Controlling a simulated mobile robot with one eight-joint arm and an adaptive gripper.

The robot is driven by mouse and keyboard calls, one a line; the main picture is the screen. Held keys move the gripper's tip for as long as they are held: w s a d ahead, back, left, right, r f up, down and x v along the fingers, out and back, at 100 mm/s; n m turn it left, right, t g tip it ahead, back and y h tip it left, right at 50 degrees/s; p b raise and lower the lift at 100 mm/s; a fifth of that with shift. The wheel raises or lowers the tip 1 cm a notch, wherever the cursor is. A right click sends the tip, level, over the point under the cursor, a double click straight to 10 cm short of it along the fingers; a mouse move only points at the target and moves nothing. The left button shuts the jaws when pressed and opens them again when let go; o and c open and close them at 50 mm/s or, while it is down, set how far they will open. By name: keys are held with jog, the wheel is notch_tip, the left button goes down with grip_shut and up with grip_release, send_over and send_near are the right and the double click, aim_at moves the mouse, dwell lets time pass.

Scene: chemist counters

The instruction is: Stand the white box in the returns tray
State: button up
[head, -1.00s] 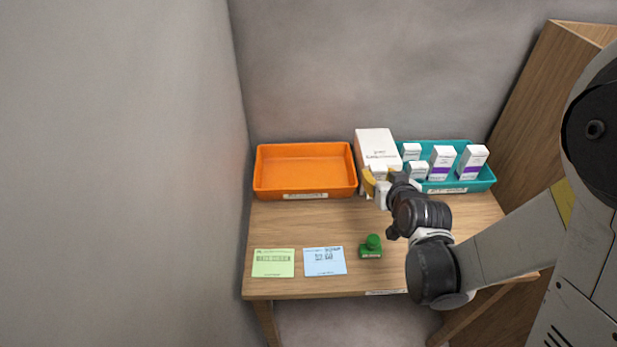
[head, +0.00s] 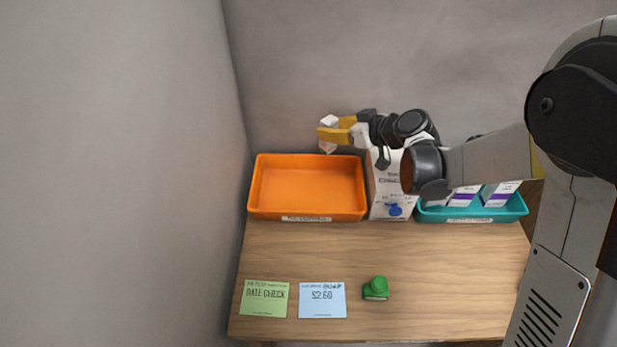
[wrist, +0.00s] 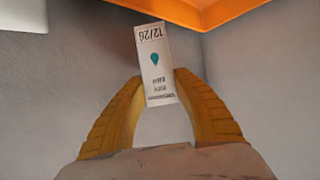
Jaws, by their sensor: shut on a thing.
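A small white box (wrist: 156,60) with a teal drop mark and the print "12/26" is between my yellow fingers in the wrist view. My gripper (wrist: 158,90) is shut on it. In the head view my gripper (head: 330,134) is above the back right part of the orange tray (head: 257,190), and bits of the white box (head: 328,120) show at the fingers. The orange tray looks empty; its front label is too small to read surely. A teal tray (head: 520,208) at the right holds white boxes with purple bands, partly hidden by my arm.
A large white carton (head: 383,188) with a blue mark stands between the trays, partly behind my arm. A green card (head: 264,299), a blue card (head: 322,301) and a green stamp-like object (head: 376,288) lie near the front. The middle of the wooden counter (head: 380,250) is clear.

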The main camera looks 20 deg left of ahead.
jog(key=s+a+f+b, duration=0.2)
jog(key=s+f, duration=0.1)
jog(key=s+a+f+b, duration=0.2)
jog(key=s+f, duration=0.1)
jog(key=f, duration=0.1)
jog(key=s+a+f+b, duration=0.2)
jog(key=s+f, duration=0.1)
jog(key=shift+a+f, duration=0.25)
jog(key=shift+a, duration=0.1)
jog(key=shift+s+r, duration=0.1)
jog(key=shift+r, duration=0.05)
jog(key=o, duration=1)
